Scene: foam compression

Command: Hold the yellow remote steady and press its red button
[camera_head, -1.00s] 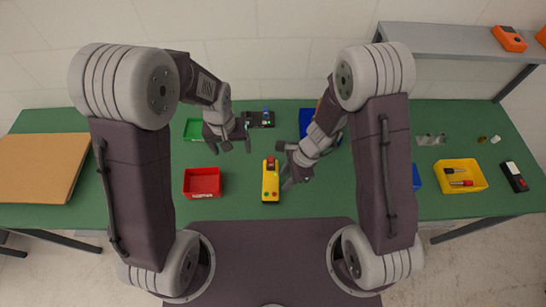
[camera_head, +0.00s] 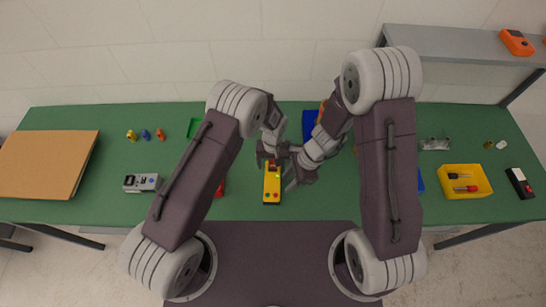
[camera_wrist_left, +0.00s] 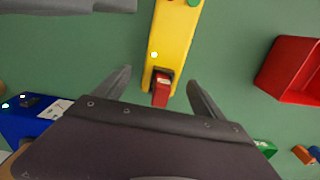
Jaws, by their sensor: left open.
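The yellow remote (camera_head: 272,190) lies on the green table in front of me, its long side pointing away. Its red button (camera_wrist_left: 161,90) sits in a dark recess at the far end. My left gripper (camera_head: 268,158) is open over that end; in the left wrist view its fingers (camera_wrist_left: 160,80) are on either side of the button end, with no visible grip. My right gripper (camera_head: 288,170) is beside the remote on its right, fingers apart. A grey part at the top left of the wrist view may be its finger.
A red bin (camera_wrist_left: 295,70) stands beside the remote, mostly hidden by my left arm in the head view. A yellow bin (camera_head: 464,190) is at right, a cardboard box (camera_head: 45,165) at left. A grey meter (camera_head: 142,182) lies on the left.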

